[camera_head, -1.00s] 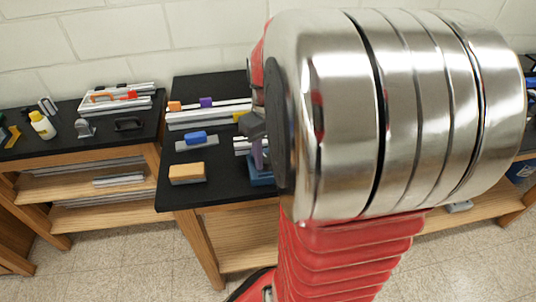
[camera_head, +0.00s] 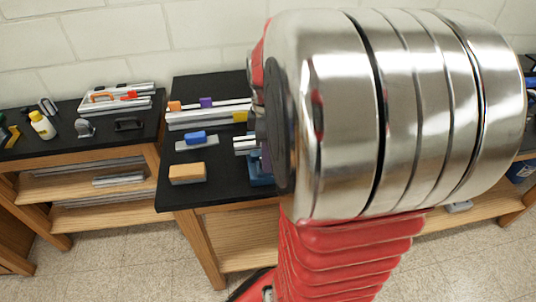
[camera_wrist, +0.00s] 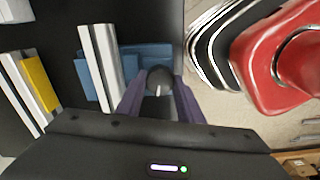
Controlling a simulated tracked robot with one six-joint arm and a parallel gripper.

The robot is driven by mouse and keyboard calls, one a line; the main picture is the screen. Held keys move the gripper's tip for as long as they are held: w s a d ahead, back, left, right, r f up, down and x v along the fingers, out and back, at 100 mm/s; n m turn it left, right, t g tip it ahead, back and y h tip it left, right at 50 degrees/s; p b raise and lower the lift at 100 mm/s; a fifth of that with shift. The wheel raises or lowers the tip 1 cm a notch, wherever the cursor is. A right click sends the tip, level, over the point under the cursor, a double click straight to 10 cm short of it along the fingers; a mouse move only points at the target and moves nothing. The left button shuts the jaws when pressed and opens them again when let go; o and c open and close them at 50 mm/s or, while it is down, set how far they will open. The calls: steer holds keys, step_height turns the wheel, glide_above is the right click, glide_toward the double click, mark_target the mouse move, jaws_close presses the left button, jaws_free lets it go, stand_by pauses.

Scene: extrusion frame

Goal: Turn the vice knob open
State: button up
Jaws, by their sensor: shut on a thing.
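The blue vice (camera_wrist: 140,58) lies under my gripper in the wrist view, with a pale metal extrusion (camera_wrist: 100,62) at its left part. It also shows in the head view as a blue patch (camera_head: 259,172), mostly hidden behind my arm. The round grey vice knob (camera_wrist: 160,78) sits between the purple fingers of my gripper (camera_wrist: 159,90). The fingers are shut on the knob, one on each side. In the head view my gripper is almost wholly hidden by the large metal joint of my arm.
On the black bench (camera_head: 228,182) lie an orange-tan block (camera_head: 187,173), a blue-topped tool (camera_head: 195,138) and long extrusions (camera_head: 195,120) left of the vice. A second bench on the left holds a yellow bottle (camera_head: 43,126) and other tools. The floor in front is clear.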

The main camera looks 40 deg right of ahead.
steer(key=shift+s+n, duration=0.1)
steer(key=shift+n, duration=1.1)
steer(key=o, duration=1.1)
steer(key=shift+c, duration=0.2)
step_height(320, 180, up, 14)
steer(key=shift+f, duration=0.15)
steer(key=shift+s, duration=0.1)
